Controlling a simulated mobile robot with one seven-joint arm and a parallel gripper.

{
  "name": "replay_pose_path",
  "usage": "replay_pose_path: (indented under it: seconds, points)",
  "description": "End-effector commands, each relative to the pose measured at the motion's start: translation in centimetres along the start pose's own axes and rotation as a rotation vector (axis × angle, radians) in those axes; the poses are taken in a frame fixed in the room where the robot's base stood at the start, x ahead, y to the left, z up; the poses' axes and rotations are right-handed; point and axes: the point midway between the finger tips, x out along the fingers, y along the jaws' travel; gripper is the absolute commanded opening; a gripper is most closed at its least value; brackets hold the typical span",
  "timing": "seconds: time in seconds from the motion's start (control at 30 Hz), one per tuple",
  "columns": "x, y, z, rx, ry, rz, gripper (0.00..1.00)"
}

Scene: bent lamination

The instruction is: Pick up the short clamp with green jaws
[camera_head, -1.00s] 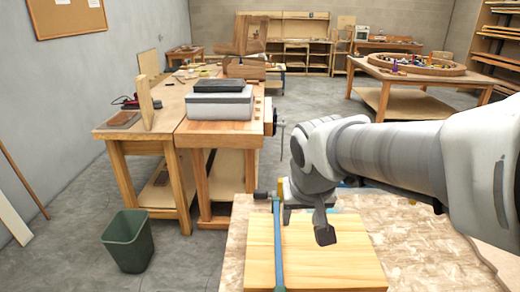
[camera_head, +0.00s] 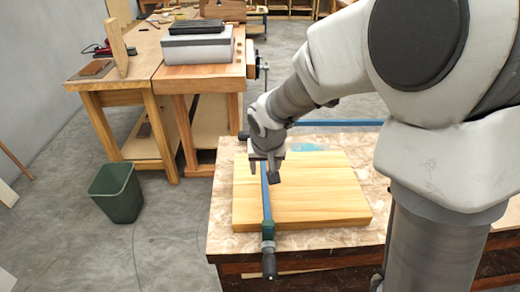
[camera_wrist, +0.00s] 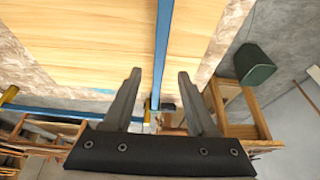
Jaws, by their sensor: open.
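The clamp with green jaws has a blue bar (camera_head: 266,205) lying across a light wooden board (camera_head: 320,200). A green jaw (camera_head: 267,229) and dark handle (camera_head: 269,262) are at the board's near edge. The clamp's far end is partly hidden by my gripper (camera_head: 266,178). My gripper is over the far part of the bar, fingers pointing down, open and empty. In the wrist view the blue bar (camera_wrist: 163,45) runs between the two spread fingers in the picture. I cannot tell the height gap between fingertips and bar.
Another blue bar (camera_head: 335,123) lies along the worktable's far side; a yellow jaw (camera_wrist: 8,95) shows in the wrist view. The worktable top (camera_head: 225,215) is mottled. A green bin (camera_head: 117,190) stands on the floor left, and a workbench (camera_head: 190,75) stands behind.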

Motion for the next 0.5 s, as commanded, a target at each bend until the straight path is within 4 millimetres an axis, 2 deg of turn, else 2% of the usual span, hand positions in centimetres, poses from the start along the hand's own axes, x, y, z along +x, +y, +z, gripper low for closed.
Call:
replay_pose_path:
  seconds: [0.1,0.27,0.5]
  points:
    - [1.6,0.0,0.0,-0.001,-0.001,0.0,0.57]
    - [2.4,0.0,0.0,-0.001,0.0,-0.001,0.57]
    - [5.9,0.1,0.4,-0.002,-0.002,0.0,0.57]
